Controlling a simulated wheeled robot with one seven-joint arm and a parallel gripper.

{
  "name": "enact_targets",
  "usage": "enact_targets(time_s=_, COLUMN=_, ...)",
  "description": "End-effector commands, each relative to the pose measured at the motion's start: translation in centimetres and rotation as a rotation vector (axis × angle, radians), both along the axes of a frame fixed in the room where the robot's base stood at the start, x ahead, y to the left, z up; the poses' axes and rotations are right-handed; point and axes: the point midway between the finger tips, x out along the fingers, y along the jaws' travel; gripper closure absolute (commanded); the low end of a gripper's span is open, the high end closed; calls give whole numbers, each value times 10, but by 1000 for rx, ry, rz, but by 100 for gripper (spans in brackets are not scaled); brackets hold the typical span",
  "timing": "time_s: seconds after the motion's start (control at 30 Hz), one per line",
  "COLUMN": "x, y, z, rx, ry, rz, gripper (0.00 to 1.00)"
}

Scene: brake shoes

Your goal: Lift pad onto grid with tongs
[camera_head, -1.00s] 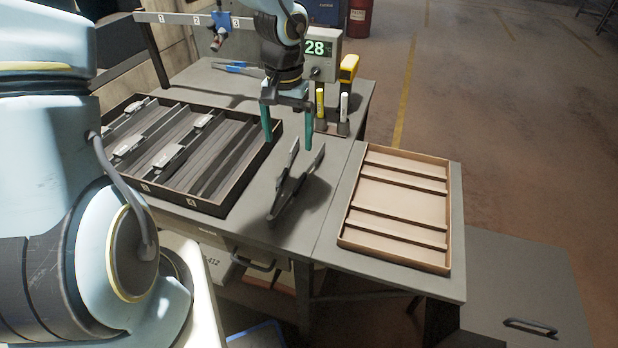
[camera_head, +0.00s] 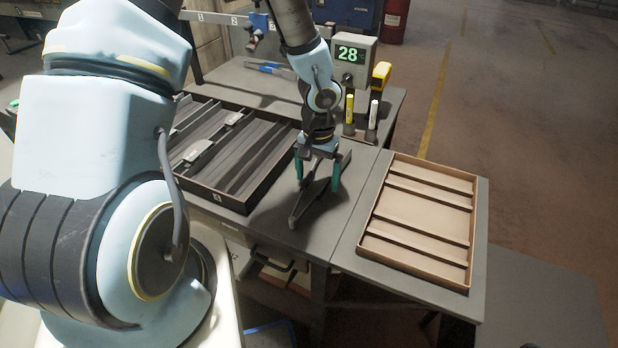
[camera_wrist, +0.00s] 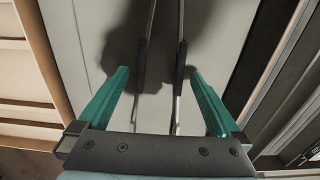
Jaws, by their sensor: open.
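Dark tongs (camera_head: 294,211) lie on the grey bench, between the dark tray and the wooden tray. My gripper (camera_head: 318,178) is open above them, its green fingers on either side. In the wrist view the two tong arms (camera_wrist: 160,85) run between my open fingertips (camera_wrist: 158,80), not gripped. Grey pads (camera_head: 200,150) sit in the dark slotted tray (camera_head: 262,192) at left; my arm hides part of that tray. The light wooden tray with dividers (camera_head: 420,212), perhaps the grid, holds no pads.
A display reading 28 (camera_head: 350,54), a yellow device (camera_head: 381,75) and yellow and white markers (camera_head: 349,106) stand behind my gripper. A numbered rail (camera_head: 234,20) runs along the back. Bare bench surface surrounds the tongs.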

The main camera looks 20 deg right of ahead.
Motion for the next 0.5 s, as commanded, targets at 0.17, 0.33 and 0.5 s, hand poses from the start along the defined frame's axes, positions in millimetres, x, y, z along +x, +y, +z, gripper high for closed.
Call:
enact_targets(time_s=0.17, x=0, y=0, z=-1, rx=-1, ry=-1, rz=0, gripper=0)
enact_targets(time_s=0.33, x=0, y=0, z=-1, rx=-1, ry=-1, rz=0, gripper=15)
enact_targets(time_s=0.5, x=0, y=0, z=-1, rx=-1, ry=-1, rz=0, gripper=34)
